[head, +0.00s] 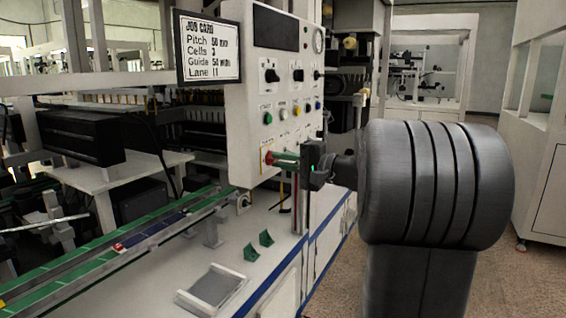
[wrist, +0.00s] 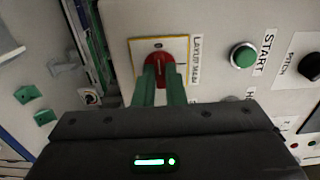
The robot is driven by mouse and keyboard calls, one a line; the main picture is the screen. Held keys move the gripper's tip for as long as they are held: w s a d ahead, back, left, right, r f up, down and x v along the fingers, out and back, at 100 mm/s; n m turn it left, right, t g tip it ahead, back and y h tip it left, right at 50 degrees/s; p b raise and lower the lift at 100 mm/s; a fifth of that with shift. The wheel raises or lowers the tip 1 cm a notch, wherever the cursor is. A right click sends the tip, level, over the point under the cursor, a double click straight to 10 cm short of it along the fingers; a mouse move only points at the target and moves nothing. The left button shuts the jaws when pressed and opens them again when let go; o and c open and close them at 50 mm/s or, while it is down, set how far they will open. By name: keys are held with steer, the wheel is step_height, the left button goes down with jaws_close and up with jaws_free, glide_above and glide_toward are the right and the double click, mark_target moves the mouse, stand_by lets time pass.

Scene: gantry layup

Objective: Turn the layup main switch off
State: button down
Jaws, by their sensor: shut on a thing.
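The layup main switch (wrist: 158,66) is a red rotary knob on a yellow-bordered plate, labelled "LAYUP MAIN" in the wrist view. In the head view the red knob (head: 268,158) sits low on the white control panel. My gripper (wrist: 159,84) has its two green fingers shut on the red knob. In the head view my gripper (head: 278,157) reaches the panel from the right. The fingers hide the lower part of the knob. I cannot tell for sure which position the knob points to.
The control panel (head: 255,100) carries black knobs, a gauge and several coloured buttons. A green START button (wrist: 243,56) is right of the switch in the wrist view. A job card (head: 208,48) hangs at the panel's upper left. Below are the conveyor (head: 130,240) and a grey tray (head: 212,286).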

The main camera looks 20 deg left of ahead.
steer(key=c, duration=1.5)
jaws_free()
steer(key=shift+d, duration=0.1)
steer(key=s+d+p, duration=0.1)
steer(key=d, duration=1.2)
steer(key=shift+d+p, duration=0.3)
steer(key=w+a+b, duration=0.1)
steer(key=a, duration=1.2)
steer(key=shift+a+b, duration=0.3)
steer(key=shift+a, duration=0.1)
steer(key=shift+d, duration=0.1)
